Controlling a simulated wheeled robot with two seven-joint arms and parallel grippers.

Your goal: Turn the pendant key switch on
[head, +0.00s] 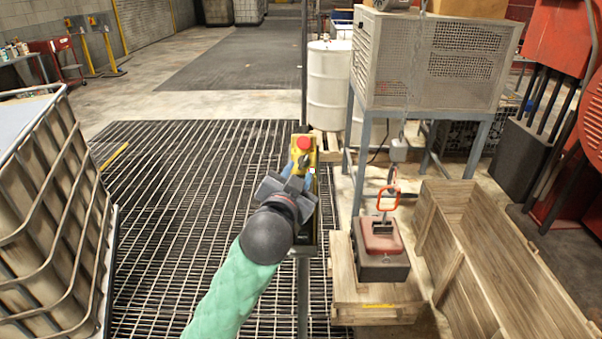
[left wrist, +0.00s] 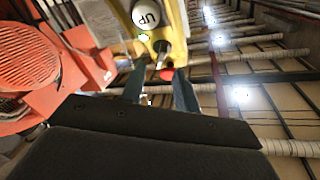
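The yellow pendant (head: 306,155) hangs upright in the middle of the head view, with a red mushroom button (head: 303,143) near its top. The left wrist view shows the pendant's yellow face (left wrist: 178,22), a white UP button (left wrist: 146,14) and a dark key switch with a metal part (left wrist: 161,48). My left gripper (head: 300,172) is in front of the pendant and covers its lower part. In the left wrist view its fingers (left wrist: 160,88) stand apart near the key switch and red button. I cannot tell whether they touch the key. My right gripper is not in view.
A caged white tank (head: 62,210) stands at the left. At the right are a mesh cabinet on legs (head: 430,65), an orange hook (head: 388,198), a red and dark block (head: 381,240) on a wooden crate, and a long wooden box (head: 480,250). The grating left of the pendant is clear.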

